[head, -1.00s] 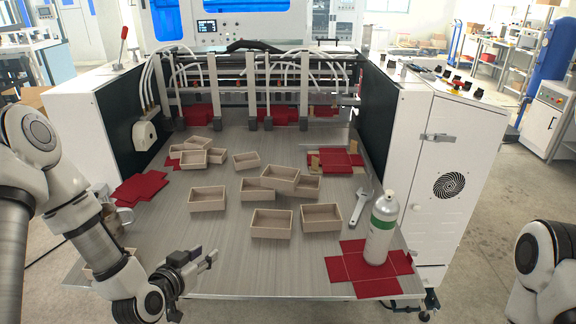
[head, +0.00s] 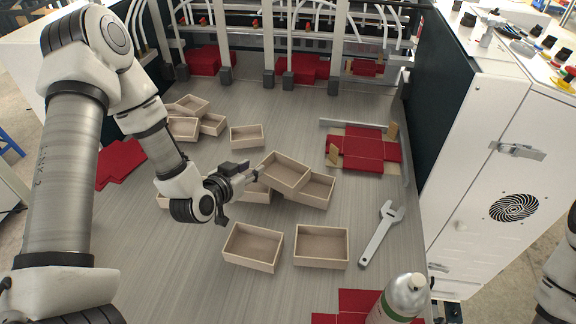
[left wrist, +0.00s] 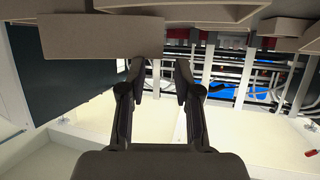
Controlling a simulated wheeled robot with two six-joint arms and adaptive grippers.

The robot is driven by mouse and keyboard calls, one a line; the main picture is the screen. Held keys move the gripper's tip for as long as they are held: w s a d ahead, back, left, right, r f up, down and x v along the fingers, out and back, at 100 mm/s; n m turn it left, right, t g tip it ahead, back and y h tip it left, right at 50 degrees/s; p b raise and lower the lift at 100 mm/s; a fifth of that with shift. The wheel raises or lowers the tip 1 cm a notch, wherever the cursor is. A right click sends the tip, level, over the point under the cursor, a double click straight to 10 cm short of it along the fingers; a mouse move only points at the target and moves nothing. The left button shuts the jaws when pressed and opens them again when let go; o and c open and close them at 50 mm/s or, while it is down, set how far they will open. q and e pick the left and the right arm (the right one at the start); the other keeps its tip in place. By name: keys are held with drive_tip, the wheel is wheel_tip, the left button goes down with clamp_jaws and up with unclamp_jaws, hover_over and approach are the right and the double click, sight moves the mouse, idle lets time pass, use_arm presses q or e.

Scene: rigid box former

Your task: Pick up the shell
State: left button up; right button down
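Several open tan box shells lie on the grey table. One shell (head: 287,182) sits tilted, resting on another shell (head: 318,190) to its right. My left gripper (head: 252,175) is at the left side of the tilted shell, close to its wall; I cannot tell whether they touch. In the left wrist view my left gripper (left wrist: 160,68) has its fingers apart with nothing held, and tan shell walls (left wrist: 95,36) show along the top. My left gripper and wrist partly hide shells behind and below them. My right gripper is not in view.
Two more shells (head: 250,259) (head: 321,261) stand in front. A wrench (head: 380,235) and a bottle (head: 405,298) on red card (head: 355,302) are at the right. Red blanks (head: 365,148) lie further back. Machine posts (head: 268,45) and a dark side wall bound the table.

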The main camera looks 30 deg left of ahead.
sight(261, 163)
use_arm(q)
drive_tip(key=shift+d+r, duration=0.1)
drive_tip(key=shift+d, duration=0.05)
drive_tip(key=shift+w, duration=0.35)
drive_tip(key=x, duration=0.2)
drive_tip(key=p+x, duration=0.1)
drive_tip(key=x, duration=0.2)
drive_tip(key=shift+f, duration=0.25)
drive_tip(key=shift+s+r, duration=0.1)
drive_tip(key=shift+s, duration=0.1)
drive_tip(key=shift+s+r, duration=0.2)
drive_tip(key=shift+s, duration=0.05)
clamp_jaws()
drive_tip(key=shift+c, duration=2.4)
unclamp_jaws()
drive_tip(key=shift+w+f, duration=0.15)
drive_tip(key=o, duration=0.5)
drive_tip(key=shift+w, duration=0.1)
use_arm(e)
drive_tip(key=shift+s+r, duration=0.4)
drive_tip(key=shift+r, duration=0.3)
